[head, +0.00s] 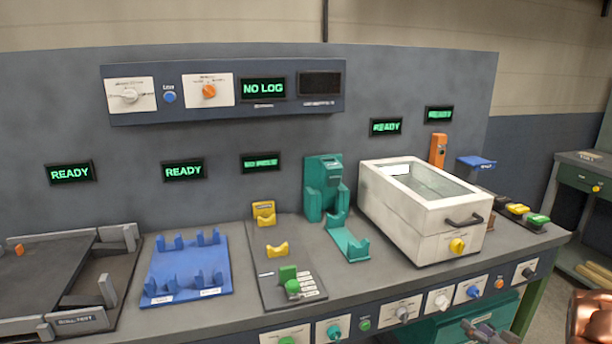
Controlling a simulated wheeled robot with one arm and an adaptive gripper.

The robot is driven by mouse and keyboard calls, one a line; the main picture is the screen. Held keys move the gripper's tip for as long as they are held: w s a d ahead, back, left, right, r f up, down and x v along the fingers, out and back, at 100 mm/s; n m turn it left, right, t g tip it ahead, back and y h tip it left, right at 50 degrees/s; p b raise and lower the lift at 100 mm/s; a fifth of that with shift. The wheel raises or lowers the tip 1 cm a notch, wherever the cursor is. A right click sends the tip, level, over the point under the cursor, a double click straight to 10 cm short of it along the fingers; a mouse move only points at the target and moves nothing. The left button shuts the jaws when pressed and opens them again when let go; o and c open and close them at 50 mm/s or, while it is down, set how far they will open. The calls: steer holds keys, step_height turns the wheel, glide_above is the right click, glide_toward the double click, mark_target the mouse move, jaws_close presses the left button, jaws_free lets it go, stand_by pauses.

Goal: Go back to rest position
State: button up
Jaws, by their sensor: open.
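My gripper (488,331) shows as a dark grey shape at the bottom edge, right of centre, in front of the bench. It is open and partly cut off by the frame. I see nothing between its fingers. A copper-coloured part of my arm shows in the lower right corner. The bench (375,290) stands beyond my gripper, with its fixtures apart from it.
On the bench are a dark tray (50,275), a blue rack (187,268), a grey plate with yellow rests (290,270), a green fixture (325,190) and a white lidded box (425,210). A second bench (585,170) stands right, with floor between.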

step_height(320, 180, up, 8)
steer(key=d+g+h+p, duration=0.1)
steer(key=g+h, duration=0.4)
steer(key=s+a+r+g+h+p, duration=0.1)
steer(key=s+a+r+g+h, duration=0.15)
steer(key=s+a+r, duration=0.35)
steer(key=s+a+r+n+g+y+p, duration=0.1)
steer(key=s+a+r+g, duration=0.3)
steer(key=s+a, duration=1)
steer(key=s+a+r+n+g+y+p, duration=0.1)
steer(key=s+a+r+g+y, duration=0.3)
steer(key=s+a, duration=0.9)
steer(key=s+n+g, duration=0.1)
steer(key=s, duration=0.4)
steer(key=shift+s+a+y, duration=0.25)
steer(key=shift+a+y, duration=0.1)
steer(key=shift+a, duration=0.05)
steer(key=shift+o, duration=0.3)
